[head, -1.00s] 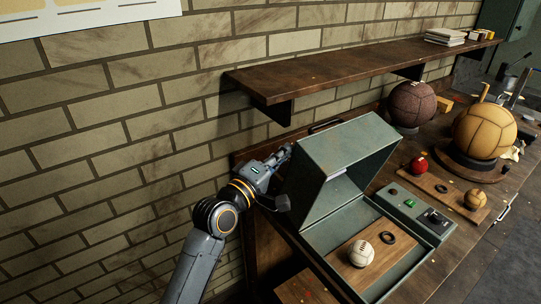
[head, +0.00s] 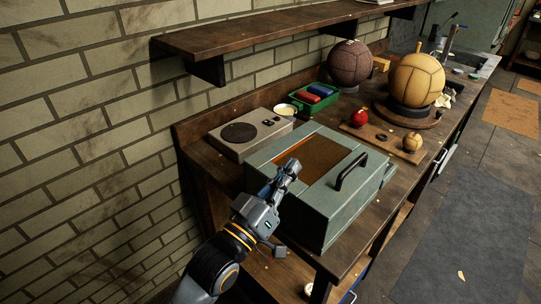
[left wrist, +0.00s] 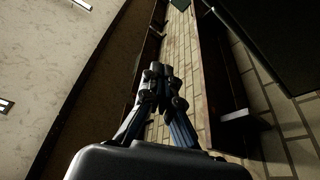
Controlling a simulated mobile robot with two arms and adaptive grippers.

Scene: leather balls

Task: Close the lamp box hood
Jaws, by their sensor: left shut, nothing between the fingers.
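The lamp box (head: 325,222) is a grey-green metal box on the workbench in the head view. Its hood (head: 346,147) is down over the box, with a dark handle (head: 350,170) and an orange-brown window panel (head: 312,158) on top. The box's inside and the ball in it are hidden. My left gripper (head: 290,166) is shut and empty, over the hood's left part beside the window panel; I cannot tell whether it touches. Its closed fingers also show in the left wrist view (left wrist: 162,80). My right gripper is not in view.
A grey device with a round dark grille (head: 240,133) stands behind the box. A green tray (head: 316,97), a small bowl (head: 286,110) and leather balls (head: 417,80) stand farther back. A wooden shelf (head: 270,35) overhangs the bench along the brick wall.

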